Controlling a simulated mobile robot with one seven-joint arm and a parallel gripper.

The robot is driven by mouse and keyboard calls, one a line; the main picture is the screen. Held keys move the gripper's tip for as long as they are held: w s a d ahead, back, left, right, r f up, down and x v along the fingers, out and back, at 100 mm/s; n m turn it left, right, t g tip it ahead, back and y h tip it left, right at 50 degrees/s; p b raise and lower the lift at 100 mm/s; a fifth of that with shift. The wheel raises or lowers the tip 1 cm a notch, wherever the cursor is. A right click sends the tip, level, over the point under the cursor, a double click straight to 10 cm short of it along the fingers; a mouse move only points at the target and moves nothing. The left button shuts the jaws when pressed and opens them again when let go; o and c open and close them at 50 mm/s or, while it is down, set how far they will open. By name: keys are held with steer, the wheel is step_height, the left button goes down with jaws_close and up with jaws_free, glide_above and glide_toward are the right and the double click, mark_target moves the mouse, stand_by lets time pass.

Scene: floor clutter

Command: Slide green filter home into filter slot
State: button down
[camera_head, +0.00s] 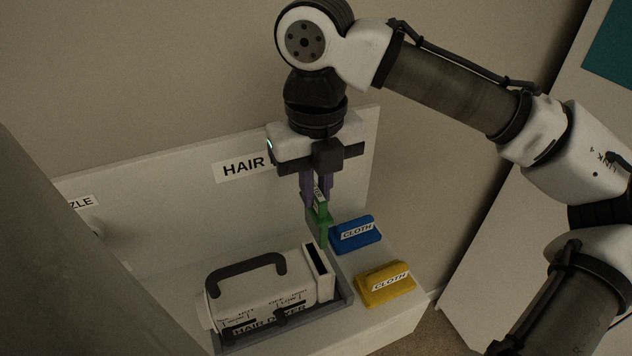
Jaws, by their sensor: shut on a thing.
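My gripper (319,203) points straight down, its purple fingers shut on the green filter (321,232). The filter is held upright, with a small white label near its top. It hangs behind and slightly right of the filter slot (318,261), a dark narrow opening in a pale raised frame at the right end of the hair dryer (262,297). In this view the filter's lower end reaches close to the slot's top edge; I cannot tell whether they touch. The dryer is white with a dark handle and lies in a grey tray (343,293).
A white back panel (190,219) stands behind, with a partly covered "HAIR" label (242,167). A grey shape covers the lower left.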

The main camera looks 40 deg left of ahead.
steer(key=shift+f+b, duration=1.2)
steer(key=shift+f, duration=1.55)
steer(key=shift+p, duration=1)
step_height(320, 180, down, 7)
steer(key=b, duration=0.4)
stand_by(1.9)
steer(key=c, duration=1.4)
jaws_free()
glide_toward(316, 213)
steer(key=f, duration=0.1)
steer(key=w+f, duration=0.1)
steer(key=f, duration=0.1)
steer(key=a+f, duration=0.1)
steer(key=f, duration=0.1)
steer(key=shift+w+f, duration=0.15)
steer(key=shift+w, duration=0.1)
